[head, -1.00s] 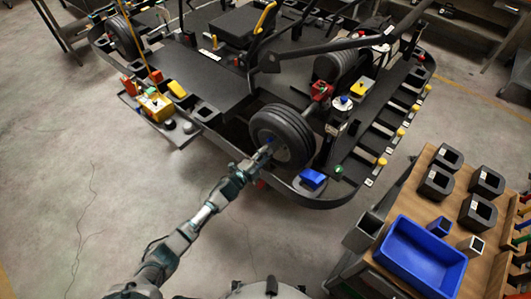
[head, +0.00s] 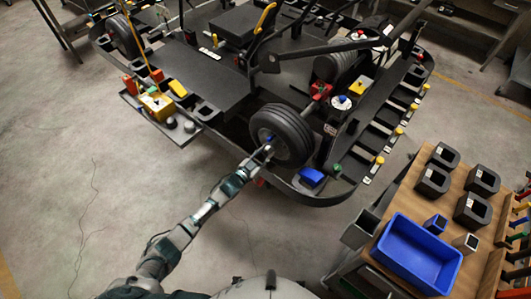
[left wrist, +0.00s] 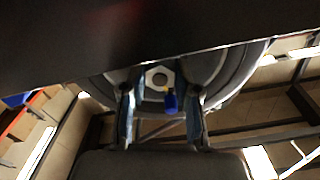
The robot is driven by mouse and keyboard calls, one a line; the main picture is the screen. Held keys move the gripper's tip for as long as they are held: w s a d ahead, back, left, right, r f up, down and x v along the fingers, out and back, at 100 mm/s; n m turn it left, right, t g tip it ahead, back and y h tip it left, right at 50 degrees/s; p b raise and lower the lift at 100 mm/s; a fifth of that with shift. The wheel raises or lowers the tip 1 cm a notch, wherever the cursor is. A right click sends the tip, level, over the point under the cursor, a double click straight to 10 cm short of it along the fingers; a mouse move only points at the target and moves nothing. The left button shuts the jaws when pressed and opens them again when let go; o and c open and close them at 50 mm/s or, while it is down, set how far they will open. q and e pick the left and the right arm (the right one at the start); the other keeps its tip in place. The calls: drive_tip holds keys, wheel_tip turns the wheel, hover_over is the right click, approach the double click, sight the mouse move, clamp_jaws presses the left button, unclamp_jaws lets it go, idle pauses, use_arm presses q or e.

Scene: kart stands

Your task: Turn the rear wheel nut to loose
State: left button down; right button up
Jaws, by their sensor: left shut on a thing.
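The rear wheel (head: 282,133), a black tyre on the kart, stands near the middle of the head view. My left gripper (head: 266,151) reaches it from the lower left and is at its hub. In the left wrist view, the pale hexagonal wheel nut (left wrist: 160,77) has a dark round centre. A small blue piece (left wrist: 171,102) shows just below it. My left gripper's two fingers (left wrist: 161,108) stand on either side of the nut and are shut on it. Their exact contact is hard to see. My right gripper is not in view.
The kart frame's dark rim (head: 315,200) curves close around the wheel, with a blue block (head: 312,177) on it. A wooden-topped bench with a blue tray (head: 417,250) and several dark holders stands at lower right. The floor at left (head: 70,180) is clear.

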use_arm(q)
drive_tip(key=shift+s+a+f+n, duration=0.1)
drive_tip(key=shift+s+f+n, duration=0.05)
drive_tip(key=shift+f+n, duration=0.45)
drive_tip(key=c, duration=0.8)
unclamp_jaws()
drive_tip(key=shift+r, duration=0.1)
drive_tip(key=shift+c, duration=0.2)
drive_tip(key=shift+r, duration=0.15)
drive_tip(key=shift+r, duration=0.1)
drive_tip(key=v, duration=1.2)
